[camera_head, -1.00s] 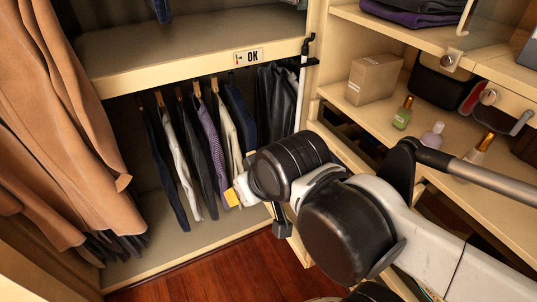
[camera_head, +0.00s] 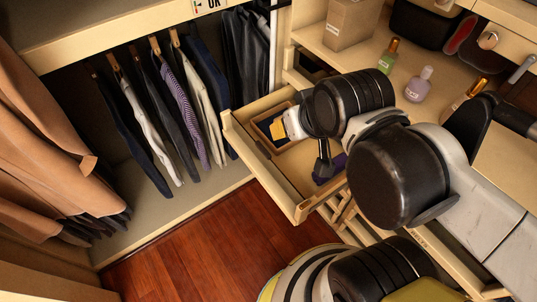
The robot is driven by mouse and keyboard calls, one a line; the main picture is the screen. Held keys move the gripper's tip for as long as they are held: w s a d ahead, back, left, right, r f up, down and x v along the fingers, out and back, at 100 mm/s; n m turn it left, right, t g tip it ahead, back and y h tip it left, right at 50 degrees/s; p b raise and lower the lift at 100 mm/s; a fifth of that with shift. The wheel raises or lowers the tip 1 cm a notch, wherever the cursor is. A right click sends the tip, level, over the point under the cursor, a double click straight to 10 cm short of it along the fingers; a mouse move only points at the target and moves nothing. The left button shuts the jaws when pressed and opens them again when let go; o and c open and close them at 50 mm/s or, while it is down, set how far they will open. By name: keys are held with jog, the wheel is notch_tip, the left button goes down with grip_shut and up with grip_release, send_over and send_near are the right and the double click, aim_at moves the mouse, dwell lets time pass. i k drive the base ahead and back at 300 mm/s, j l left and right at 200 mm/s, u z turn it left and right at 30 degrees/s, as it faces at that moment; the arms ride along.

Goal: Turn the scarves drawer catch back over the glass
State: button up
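An open drawer (camera_head: 300,211) sticks out from the cabinet at the middle, below the perfume shelf. Inside it are a wooden compartment (camera_head: 262,124) and a dark purple item (camera_head: 330,173), partly hidden by my arm. My gripper (camera_head: 323,172) is a small dark shape over the drawer, beside the purple item; its fingers are too small and covered to read. No glass pane is clear in view.
Trousers (camera_head: 178,105) hang at the left behind the open drawer, with a brown coat (camera_head: 40,150) farther left. Green (camera_head: 388,57) and lilac (camera_head: 419,85) bottles stand on the shelf close to my arm. Wooden floor (camera_head: 205,245) is free at the front.

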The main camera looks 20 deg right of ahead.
aim_at(304, 205)
jog(key=k+j+z, duration=0.1)
jog(key=j, duration=0.35)
jog(key=k+j, duration=0.15)
jog(key=j, duration=0.25)
jog(key=k+j+z, duration=0.15)
jog(key=j, duration=0.3)
jog(key=i, duration=0.05)
